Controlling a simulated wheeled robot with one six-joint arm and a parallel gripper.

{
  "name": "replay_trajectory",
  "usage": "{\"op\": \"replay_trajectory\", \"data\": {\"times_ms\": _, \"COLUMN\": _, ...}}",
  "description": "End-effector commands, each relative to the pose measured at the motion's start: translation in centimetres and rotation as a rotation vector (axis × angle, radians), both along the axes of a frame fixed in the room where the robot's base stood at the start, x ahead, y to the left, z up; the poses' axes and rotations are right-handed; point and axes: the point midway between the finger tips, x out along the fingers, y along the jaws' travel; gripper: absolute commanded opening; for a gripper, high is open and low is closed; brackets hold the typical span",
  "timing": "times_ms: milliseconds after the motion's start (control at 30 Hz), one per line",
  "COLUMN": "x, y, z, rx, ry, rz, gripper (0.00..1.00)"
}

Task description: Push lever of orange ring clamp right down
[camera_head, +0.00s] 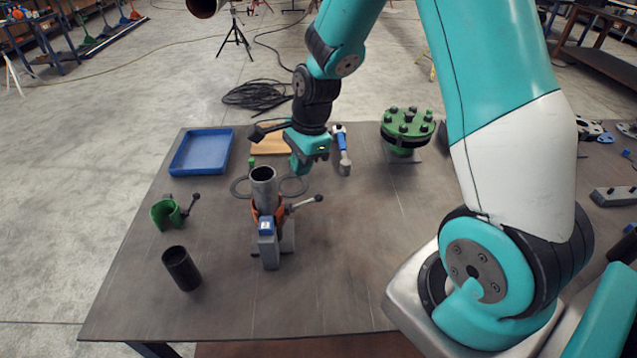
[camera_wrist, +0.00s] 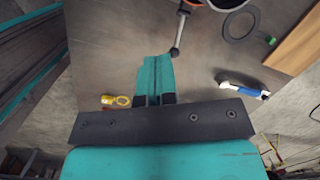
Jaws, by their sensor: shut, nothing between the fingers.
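The orange ring clamp (camera_head: 256,212) sits around a grey upright pipe (camera_head: 263,180) on the table. Its lever (camera_head: 305,204) sticks out to the right and slightly upward, ending in a dark knob. In the wrist view the lever (camera_wrist: 178,38) shows at the top, with its knob just beyond my fingertips, and only a sliver of the orange clamp (camera_wrist: 196,3) shows. My gripper (camera_head: 299,168) is shut and empty, above and behind the lever in the head view. Its closed teal fingers also show in the wrist view (camera_wrist: 155,62). They appear apart from the lever.
A blue tray (camera_head: 172,168), a green clamp (camera_head: 166,214) and a dark tube (camera_head: 181,268) stand left. The table right of the lever is clear.

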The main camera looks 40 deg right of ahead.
Motion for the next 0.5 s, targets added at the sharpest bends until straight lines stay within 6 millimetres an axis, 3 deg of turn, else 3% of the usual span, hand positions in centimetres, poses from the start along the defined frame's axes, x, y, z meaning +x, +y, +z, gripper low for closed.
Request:
{"op": "replay_trajectory", "data": {"times_ms": 33, "x": 0.5, "y": -2.0, "z": -0.8, "rx": -0.006, "ry": 0.036, "rz": -0.162, "gripper": 0.0}}
{"op": "replay_trajectory", "data": {"times_ms": 100, "x": 0.9, "y": -4.0, "z": -2.5, "rx": -0.015, "ry": 0.064, "rz": -0.351, "gripper": 0.0}}
{"op": "replay_trajectory", "data": {"times_ms": 200, "x": 1.1, "y": -6.0, "z": -4.2, "rx": -0.025, "ry": 0.087, "rz": -0.534, "gripper": 0.0}}
{"op": "replay_trajectory", "data": {"times_ms": 333, "x": 1.2, "y": -7.1, "z": -5.3, "rx": -0.029, "ry": 0.098, "rz": -0.638, "gripper": 0.0}}
{"op": "replay_trajectory", "data": {"times_ms": 500, "x": 1.2, "y": -7.1, "z": -5.4, "rx": -0.03, "ry": 0.098, "rz": -0.648, "gripper": 0.0}}
